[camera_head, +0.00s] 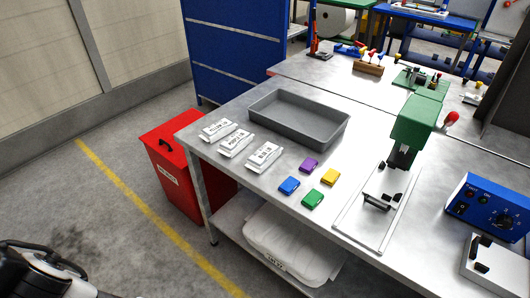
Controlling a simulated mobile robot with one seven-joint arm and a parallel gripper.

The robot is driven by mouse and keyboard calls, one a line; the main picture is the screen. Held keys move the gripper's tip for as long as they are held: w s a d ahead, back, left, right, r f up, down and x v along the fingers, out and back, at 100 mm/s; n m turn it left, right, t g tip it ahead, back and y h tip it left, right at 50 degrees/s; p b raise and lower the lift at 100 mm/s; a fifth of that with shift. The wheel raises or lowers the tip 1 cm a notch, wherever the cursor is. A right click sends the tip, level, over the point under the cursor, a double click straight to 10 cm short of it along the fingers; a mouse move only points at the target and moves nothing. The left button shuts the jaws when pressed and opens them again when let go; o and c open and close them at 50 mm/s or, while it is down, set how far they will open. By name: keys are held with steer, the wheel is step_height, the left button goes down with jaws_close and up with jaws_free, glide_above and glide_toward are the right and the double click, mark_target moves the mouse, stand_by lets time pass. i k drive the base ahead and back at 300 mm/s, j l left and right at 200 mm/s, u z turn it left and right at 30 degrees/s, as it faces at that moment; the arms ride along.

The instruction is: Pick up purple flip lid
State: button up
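The purple flip lid (309,165) lies on the metal workbench (232,185), in front of the grey tray. It is a small flat block with rounded corners. A blue lid (289,186), a green lid (313,199) and a yellow lid (329,177) lie close by, apart from it. My gripper is not clearly visible. A black and white part of my own arm shows at the bottom left, well away from the bench and the lids.
A grey tray (262,122) stands behind the lids. White labelled boxes (263,156) sit to their left. A green press (413,126) on a plate stands right, with a blue control box (490,207) beyond. A red bin (172,172) stands by the bench's left end.

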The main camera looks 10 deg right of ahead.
mark_target(309, 165)
steer(key=i+j+z, duration=0.2)
steer(key=i, duration=0.3)
steer(key=i+j+z, duration=0.15)
steer(key=i, duration=0.35)
steer(key=j, duration=0.1)
